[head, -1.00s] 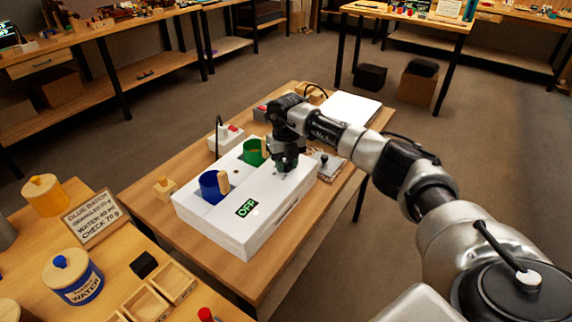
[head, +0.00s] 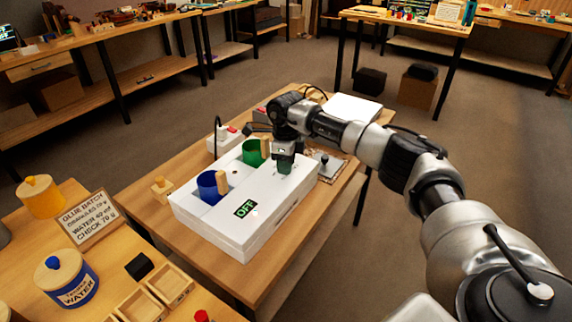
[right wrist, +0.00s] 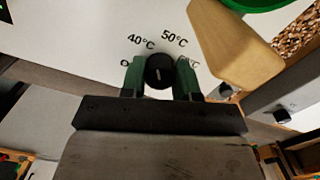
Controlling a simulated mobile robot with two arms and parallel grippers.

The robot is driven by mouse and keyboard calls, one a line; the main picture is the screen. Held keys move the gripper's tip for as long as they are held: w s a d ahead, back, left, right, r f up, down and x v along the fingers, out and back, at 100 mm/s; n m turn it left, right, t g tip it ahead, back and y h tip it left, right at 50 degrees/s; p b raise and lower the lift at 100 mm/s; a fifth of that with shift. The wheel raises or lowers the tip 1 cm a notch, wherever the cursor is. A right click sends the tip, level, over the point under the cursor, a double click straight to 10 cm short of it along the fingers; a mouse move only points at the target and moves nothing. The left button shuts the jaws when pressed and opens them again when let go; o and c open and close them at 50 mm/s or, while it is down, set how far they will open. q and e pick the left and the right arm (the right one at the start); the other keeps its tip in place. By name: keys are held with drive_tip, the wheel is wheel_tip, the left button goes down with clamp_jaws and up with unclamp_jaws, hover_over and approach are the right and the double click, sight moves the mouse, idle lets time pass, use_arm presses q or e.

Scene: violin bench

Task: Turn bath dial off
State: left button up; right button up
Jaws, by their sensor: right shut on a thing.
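The white bath (head: 225,225) is a long box on the wooden bench, with a green pot (head: 252,155) and a blue pot (head: 207,186) set in its top. Its display (head: 246,208) reads OFF. The dial (right wrist: 159,72) is a round black knob with a pale pointer mark, among printed labels including 40°C and 50°C. My right gripper (head: 284,165) is over the bath's far right end. In the right wrist view its green fingers (right wrist: 160,77) are shut on the dial, one on each side. The fingers partly hide the outer labels. My left gripper is out of view.
A wooden paddle-like handle (right wrist: 235,45) by the green pot stands close to the right finger. A white box with a red switch (head: 226,138) is behind the bath. A small wooden block (head: 161,188) lies left of it. The side bench holds a blue water jar (head: 72,280).

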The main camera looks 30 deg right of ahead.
drive_tip(key=n, duration=0.4)
drive_tip(key=shift+w+n+b, duration=0.1)
drive_tip(key=shift+n+b, duration=0.2)
drive_tip(key=shift+b, duration=0.05)
drive_tip(key=n, duration=0.3)
drive_tip(key=shift+n+b, duration=0.3)
drive_tip(key=n, duration=0.4)
drive_tip(key=n+b, duration=0.1)
drive_tip(key=n, duration=0.3)
drive_tip(key=shift+n, duration=0.5)
drive_tip(key=o, duration=0.9)
drive_tip(key=shift+r, duration=0.1)
